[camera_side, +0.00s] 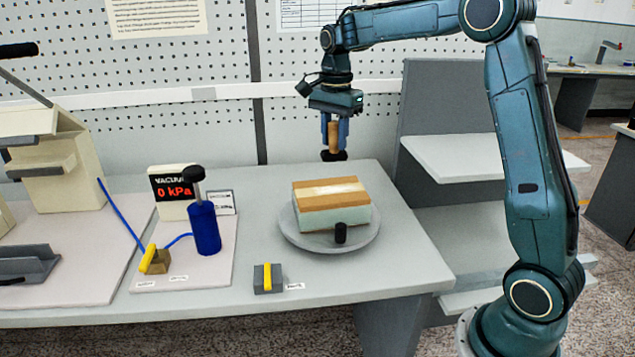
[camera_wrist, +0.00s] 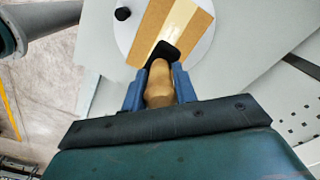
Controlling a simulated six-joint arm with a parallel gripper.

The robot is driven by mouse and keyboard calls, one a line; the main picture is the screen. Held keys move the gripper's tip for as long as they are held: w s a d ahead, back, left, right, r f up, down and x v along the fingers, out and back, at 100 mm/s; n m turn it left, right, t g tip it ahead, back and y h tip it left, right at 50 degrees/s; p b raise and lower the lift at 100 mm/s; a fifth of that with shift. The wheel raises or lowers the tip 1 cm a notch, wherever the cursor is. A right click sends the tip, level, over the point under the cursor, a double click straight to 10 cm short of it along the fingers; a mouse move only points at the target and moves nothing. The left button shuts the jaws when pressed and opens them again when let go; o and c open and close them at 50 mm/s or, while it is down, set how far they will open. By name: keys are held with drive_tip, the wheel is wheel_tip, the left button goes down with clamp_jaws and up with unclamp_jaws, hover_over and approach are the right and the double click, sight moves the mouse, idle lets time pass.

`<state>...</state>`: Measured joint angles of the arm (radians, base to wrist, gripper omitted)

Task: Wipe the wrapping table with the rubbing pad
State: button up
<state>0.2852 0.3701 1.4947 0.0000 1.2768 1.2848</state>
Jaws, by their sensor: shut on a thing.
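My gripper (camera_side: 335,120) is shut on the wooden handle of a tool with a black lower end, which looks like the rubbing pad (camera_side: 334,155). It hangs upright in the air behind the round grey wrapping table (camera_side: 297,238). In the wrist view the handle of the pad (camera_wrist: 159,80) sits between my blue fingers, with its black end beyond them. The round table carries a box (camera_side: 330,205) with pale green sides and a brown top with a cream stripe. A short black knob (camera_side: 340,233) stands at the table's front edge. The box hides the middle of the table.
A blue cylinder (camera_side: 206,230) with a black top, a vacuum display (camera_side: 172,190) reading 0 kPa and a yellow lever (camera_side: 148,258) stand to the left. A grey block with a yellow bar (camera_side: 267,279) lies at the bench front. Grey shelves (camera_side: 455,157) stand right of the bench.

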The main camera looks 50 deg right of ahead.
drive_tip(key=w+a, duration=0.2)
drive_tip(key=w, duration=0.1)
drive_tip(key=shift+w+a+f, duration=0.3)
drive_tip(key=shift+a+f, duration=0.05)
drive_tip(key=shift+f, duration=0.1)
drive_tip(key=shift+f, duration=3.8)
drive_tip(key=shift+s+d+f, duration=0.15)
drive_tip(key=shift+s+d, duration=0.35)
drive_tip(key=shift+d, duration=0.15)
drive_tip(key=shift+c, duration=0.3)
drive_tip(key=shift+s+d, duration=1.65)
drive_tip(key=shift+d, duration=0.2)
drive_tip(key=shift+s+d, duration=1.6)
drive_tip(key=shift+d, duration=0.2)
drive_tip(key=shift+w+a, duration=1.85)
drive_tip(key=shift+a, duration=0.25)
drive_tip(key=shift+w+a, duration=1.8)
drive_tip(key=shift+a, duration=0.25)
drive_tip(key=shift+w+a, duration=0.15)
wheel_tip(320, 180, up, 8)
